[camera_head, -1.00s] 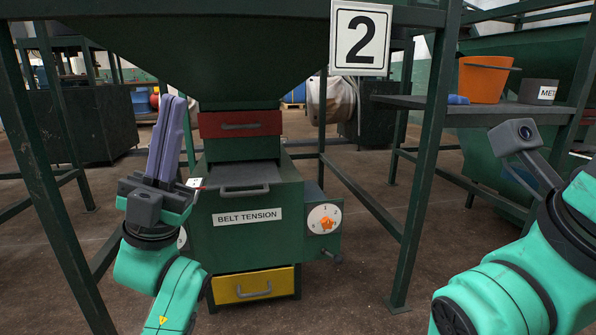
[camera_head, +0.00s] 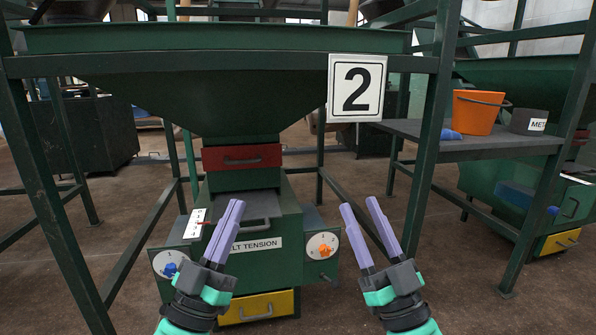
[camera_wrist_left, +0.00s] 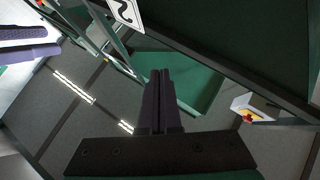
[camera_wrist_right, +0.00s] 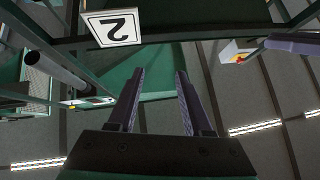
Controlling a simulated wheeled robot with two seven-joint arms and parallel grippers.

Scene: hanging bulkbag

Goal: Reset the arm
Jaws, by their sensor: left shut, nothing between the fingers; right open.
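My left gripper (camera_head: 232,208) has its purple fingers closed together and is empty, raised in front of the green machine. In the left wrist view its fingers (camera_wrist_left: 160,80) lie side by side with nothing between them. My right gripper (camera_head: 358,205) is open and empty, with its fingers apart, to the right of the machine's dial. In the right wrist view its fingers (camera_wrist_right: 160,85) also stand apart. The green machine (camera_head: 280,262) labelled BELT TENSION is partly hidden behind the left gripper.
A red drawer (camera_head: 242,157) and a yellow drawer (camera_head: 262,306) are on the machine. Green frame posts (camera_head: 425,130) stand around it. A "2" sign (camera_head: 356,88) hangs above. A shelf (camera_head: 465,148) at right bears an orange bucket (camera_head: 476,113) and a dark container (camera_head: 529,121).

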